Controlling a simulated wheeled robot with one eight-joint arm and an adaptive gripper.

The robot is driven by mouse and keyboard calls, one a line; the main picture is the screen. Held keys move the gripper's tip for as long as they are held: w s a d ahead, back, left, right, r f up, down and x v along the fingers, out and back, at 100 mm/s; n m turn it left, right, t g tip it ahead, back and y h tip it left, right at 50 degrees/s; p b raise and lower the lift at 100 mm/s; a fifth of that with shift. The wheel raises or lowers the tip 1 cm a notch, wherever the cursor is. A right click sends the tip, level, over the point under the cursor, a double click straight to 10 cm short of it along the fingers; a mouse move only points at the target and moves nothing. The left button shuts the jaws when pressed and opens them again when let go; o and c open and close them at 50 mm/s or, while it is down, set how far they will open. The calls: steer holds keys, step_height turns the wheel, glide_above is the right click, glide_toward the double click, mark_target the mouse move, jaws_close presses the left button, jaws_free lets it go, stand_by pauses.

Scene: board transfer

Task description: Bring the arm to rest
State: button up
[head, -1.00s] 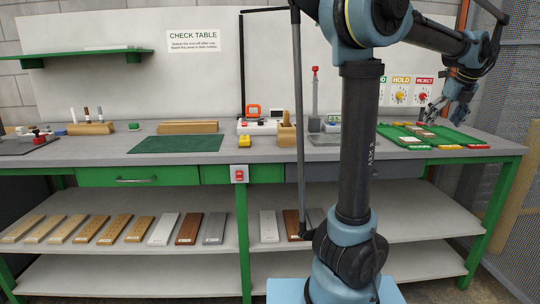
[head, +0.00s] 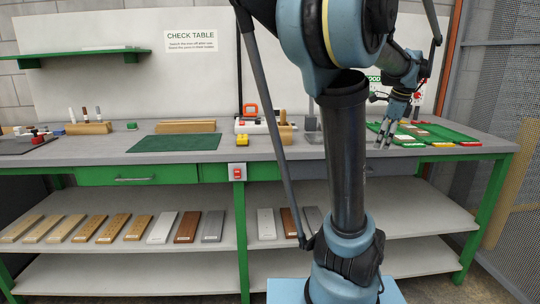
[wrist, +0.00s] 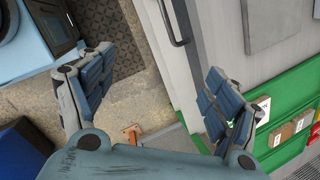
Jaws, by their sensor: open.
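My gripper (head: 385,143) hangs fingers down in the head view, in front of the left end of the green tray (head: 462,136) on the bench. In the wrist view my gripper (wrist: 158,65) has its two fingers wide apart with nothing between them. Below the gap are the floor and a pale grey edge. My upper arm stands in the middle of the head view and hides part of the bench.
The bench (head: 270,150) runs across the head view, with a green mat (head: 177,143) and a red switch (head: 238,173) on its front. Boards lie on the shelf below, including a brown one (head: 187,227). A mesh screen (head: 498,100) stands at right.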

steer(key=s+a+f+n, duration=0.4)
steer(key=a+f+n, duration=0.1)
steer(key=a+n, duration=0.15)
steer(key=s+a+f+n, duration=0.3)
steer(key=a+f+n, duration=0.15)
steer(key=a, duration=0.25)
steer(key=s+a+f+n+g, duration=0.1)
steer(key=s+a+f+n, duration=0.6)
steer(key=s+f+n, duration=0.3)
step_height(320, 180, down, 3)
steer(key=n, duration=0.3)
steer(key=shift+s+a+r+h, duration=0.2)
steer(key=shift+s+a+h, duration=0.1)
steer(key=shift+s+h, duration=0.1)
steer(key=shift+w+f, duration=0.2)
steer(key=shift+w, duration=0.3)
